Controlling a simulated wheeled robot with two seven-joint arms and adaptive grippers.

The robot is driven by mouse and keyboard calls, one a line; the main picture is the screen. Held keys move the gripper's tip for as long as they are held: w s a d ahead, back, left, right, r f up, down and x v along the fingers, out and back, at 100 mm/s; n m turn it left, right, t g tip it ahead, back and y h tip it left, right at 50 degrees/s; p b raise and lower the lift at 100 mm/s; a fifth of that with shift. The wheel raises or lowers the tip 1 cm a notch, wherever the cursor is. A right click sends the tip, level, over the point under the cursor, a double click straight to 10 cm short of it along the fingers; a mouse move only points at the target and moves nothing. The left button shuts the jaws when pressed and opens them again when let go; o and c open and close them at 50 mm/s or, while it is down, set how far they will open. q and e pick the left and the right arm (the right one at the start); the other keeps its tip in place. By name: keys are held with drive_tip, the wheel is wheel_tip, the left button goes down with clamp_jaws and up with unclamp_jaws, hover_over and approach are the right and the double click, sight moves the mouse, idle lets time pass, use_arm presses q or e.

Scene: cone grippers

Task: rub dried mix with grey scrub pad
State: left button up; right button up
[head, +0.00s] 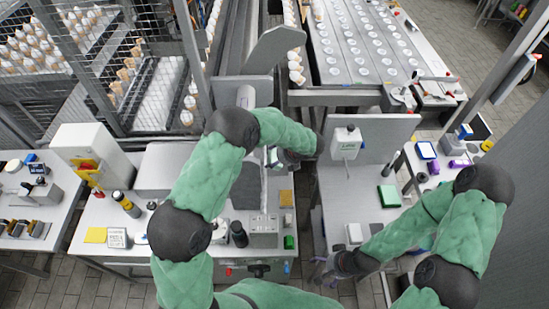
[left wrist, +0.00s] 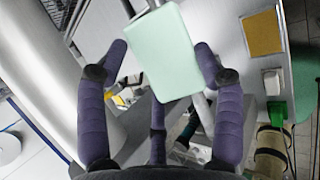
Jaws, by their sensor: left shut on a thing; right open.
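My left gripper (head: 275,160) is over the middle work surface in the head view. In the left wrist view its purple fingers (left wrist: 162,72) are shut on a pale, greenish-white pad-like block (left wrist: 168,50) with rounded corners. I cannot tell for sure whether this is the grey scrub pad; in the head view it is mostly hidden by the gripper. I cannot make out any dried mix. My right gripper (head: 328,275) is open and low at the front edge of the right table (head: 350,205), apart from the things there.
A green pad (head: 389,196) lies on the right table. A yellow-orange pad (head: 286,198), a dark cylinder (head: 239,234) and a small green block (head: 289,242) sit on the middle table. A yellow pad (head: 95,235) lies left.

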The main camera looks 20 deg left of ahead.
use_arm(q)
drive_tip(key=shift+r, duration=0.1)
drive_tip(key=shift+w+d+r+p, duration=0.1)
drive_tip(key=shift+d+r+p, duration=0.25)
drive_tip(key=shift+r+p, duration=0.25)
drive_tip(key=shift+w+d+r+p, duration=0.1)
drive_tip(key=shift+d+r+p, duration=0.3)
drive_tip(key=shift+r, duration=0.2)
